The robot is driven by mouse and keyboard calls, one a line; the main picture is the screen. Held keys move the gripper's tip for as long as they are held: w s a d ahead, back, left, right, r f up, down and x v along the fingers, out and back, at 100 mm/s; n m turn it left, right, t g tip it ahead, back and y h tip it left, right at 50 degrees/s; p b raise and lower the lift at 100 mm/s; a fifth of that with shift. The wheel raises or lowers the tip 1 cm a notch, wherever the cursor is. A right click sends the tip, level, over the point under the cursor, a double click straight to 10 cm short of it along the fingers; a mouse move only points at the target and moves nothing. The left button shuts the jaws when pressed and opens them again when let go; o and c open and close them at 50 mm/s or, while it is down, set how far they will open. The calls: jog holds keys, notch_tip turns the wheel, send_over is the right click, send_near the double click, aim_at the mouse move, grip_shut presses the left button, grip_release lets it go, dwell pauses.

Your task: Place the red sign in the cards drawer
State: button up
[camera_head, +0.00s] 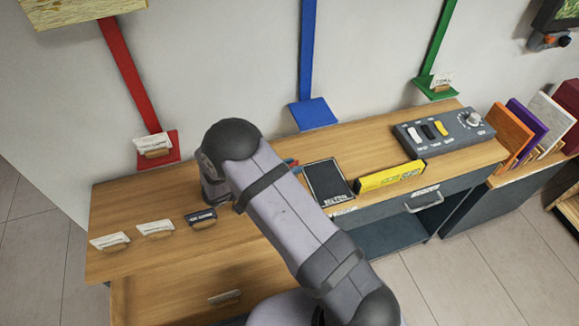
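My arm crosses the middle of the view and hides much of the desk. My gripper is mostly behind the arm; a small dark and reddish bit (292,164) shows at the arm's right edge, and I cannot tell whether it is a gripper part or a held thing. No sign that is clearly red shows. A red stand (158,147) on the wall at left holds a white card (152,142). A drawer under the right of the desk has a grey front with a handle (424,203); its label is too small to read. I cannot tell which drawer is for cards.
Two white cards (155,229) and a dark sign (201,218) stand at the desk's left. A black tray (327,183), a yellow sign (390,177) and a switch box (443,132) are to the right. Blue (313,113) and green (436,86) stands hang behind.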

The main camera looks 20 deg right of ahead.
jog(key=b+v, duration=0.2)
jog(key=v, duration=0.8)
jog(key=shift+s+a+b, duration=0.1)
jog(key=shift+a+b, duration=0.05)
jog(key=shift+b, duration=0.25)
jog(key=shift+v, duration=0.85)
jog(key=shift+r, duration=0.15)
